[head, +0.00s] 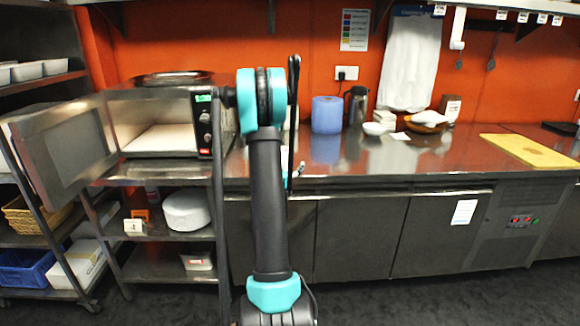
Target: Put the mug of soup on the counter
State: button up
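The steel counter (370,163) runs along the orange wall from the middle to the right. A microwave (165,108) stands on a steel rack at the left, with its door (68,147) swung wide open to the left. The visible part of its inside looks empty. I see no mug of soup in the head view.
A blue paper roll (326,115), a dark jug (356,106), small white bowls (374,128) and a brown bowl (427,121) stand toward the counter's back. A yellow cutting board (532,151) lies at the right. The counter's front middle is clear.

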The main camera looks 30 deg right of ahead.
jog(key=o, duration=0.4)
jog(key=shift+o, duration=0.2)
jog(key=shift+r, duration=0.1)
notch_tip(320, 180, up, 10)
dwell(0.4)
